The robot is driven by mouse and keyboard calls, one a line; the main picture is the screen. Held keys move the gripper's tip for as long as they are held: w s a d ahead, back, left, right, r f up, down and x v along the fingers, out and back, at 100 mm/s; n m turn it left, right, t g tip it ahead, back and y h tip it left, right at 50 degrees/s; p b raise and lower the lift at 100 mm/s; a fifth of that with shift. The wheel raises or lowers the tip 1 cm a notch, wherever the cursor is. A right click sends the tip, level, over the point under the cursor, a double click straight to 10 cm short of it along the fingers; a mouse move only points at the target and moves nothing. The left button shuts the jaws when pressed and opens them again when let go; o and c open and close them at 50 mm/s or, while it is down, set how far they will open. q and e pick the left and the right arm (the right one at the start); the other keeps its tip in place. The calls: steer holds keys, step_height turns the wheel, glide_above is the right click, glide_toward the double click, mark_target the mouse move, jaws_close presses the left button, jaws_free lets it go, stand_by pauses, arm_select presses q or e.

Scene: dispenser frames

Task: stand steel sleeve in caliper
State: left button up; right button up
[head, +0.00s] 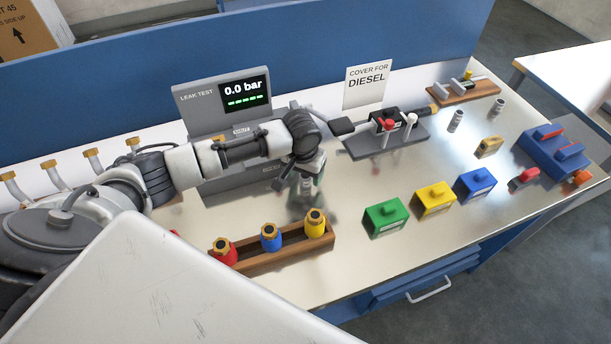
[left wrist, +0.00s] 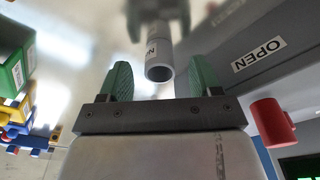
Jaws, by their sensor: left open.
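My left gripper (head: 305,178) is over the steel bench in front of the leak test stand. Its green fingers (left wrist: 148,82) are apart and open in the left wrist view. The sleeve (head: 306,187) looks upright on the bench in the head view, partly hidden by the gripper. Two similar grey cylinders (head: 456,121) (head: 498,107) stand farther right. I cannot tell for certain which fixture is the caliper. My right gripper is not in view.
The grey leak test stand (head: 215,115) is behind. A wooden rack (head: 285,250) with red, blue and yellow bottles is in front. Green (head: 385,216), yellow (head: 434,201) and blue (head: 475,185) boxes line the front right. A lever fixture (head: 380,143) stands behind them.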

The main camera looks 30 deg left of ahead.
arm_select(q)
steer(key=shift+w+f, duration=0.15)
steer(key=shift+f, duration=0.95)
steer(key=c, duration=1.1)
steer(key=shift+r, duration=0.15)
